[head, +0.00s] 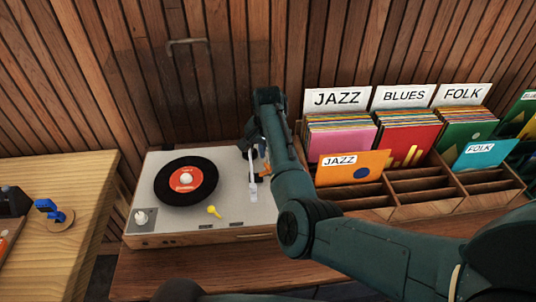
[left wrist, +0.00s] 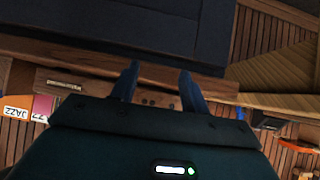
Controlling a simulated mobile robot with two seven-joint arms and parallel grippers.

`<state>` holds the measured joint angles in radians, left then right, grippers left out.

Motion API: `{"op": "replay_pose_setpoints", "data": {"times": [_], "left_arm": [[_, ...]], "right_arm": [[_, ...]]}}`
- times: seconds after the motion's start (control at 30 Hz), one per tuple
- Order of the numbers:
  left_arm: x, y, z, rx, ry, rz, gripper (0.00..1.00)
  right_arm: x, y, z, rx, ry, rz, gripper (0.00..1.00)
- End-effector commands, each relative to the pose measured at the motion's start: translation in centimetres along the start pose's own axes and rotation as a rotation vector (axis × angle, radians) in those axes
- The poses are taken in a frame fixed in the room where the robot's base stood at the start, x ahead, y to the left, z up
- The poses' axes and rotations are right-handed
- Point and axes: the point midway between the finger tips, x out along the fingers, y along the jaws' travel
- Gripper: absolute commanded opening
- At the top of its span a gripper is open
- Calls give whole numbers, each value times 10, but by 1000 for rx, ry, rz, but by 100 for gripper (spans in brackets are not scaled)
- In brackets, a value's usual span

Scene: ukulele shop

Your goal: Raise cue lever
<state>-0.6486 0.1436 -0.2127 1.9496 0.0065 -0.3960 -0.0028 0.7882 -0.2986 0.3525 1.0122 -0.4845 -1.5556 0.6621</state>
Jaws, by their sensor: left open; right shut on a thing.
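The record player (head: 167,228) stands on the wooden counter with a black record (head: 203,190) on its platter. Its pale tonearm (head: 252,187) lies at the right of the record. My right gripper (head: 256,152) reaches down at the deck's back right, beside the tonearm. It is shut on what seems to be the cue lever, mostly hidden by the gripper and arm. A small orange part (head: 265,177) shows just below the gripper. A yellow lever (head: 213,211) sits at the deck's front. My left gripper (left wrist: 157,72) is open and empty in the left wrist view.
A wooden record bin (head: 412,208) with sleeves and JAZZ, BLUES and FOLK cards stands right of the player. A light wood table (head: 85,180) with a blue-handled item (head: 47,208) is at left. A wall handle (head: 187,42) is behind.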

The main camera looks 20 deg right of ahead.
Motion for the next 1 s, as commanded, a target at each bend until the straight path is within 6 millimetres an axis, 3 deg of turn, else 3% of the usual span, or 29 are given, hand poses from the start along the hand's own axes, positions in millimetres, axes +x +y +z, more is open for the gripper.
{"op": "replay_pose_setpoints", "data": {"times": [0.33,0.8,0.83,1.0], "left_arm": [[7,0,7,-8,11,0,45],[4,2,5,-18,16,1,45],[4,2,5,-18,16,1,45],[4,2,6,-18,16,0,45]], "right_arm": [[3,-4,-8,-2,-141,95,0],[1,-4,-9,0,-168,114,0],[1,-4,-9,0,-168,114,18],[1,-4,-8,-1,-169,114,32]]}}
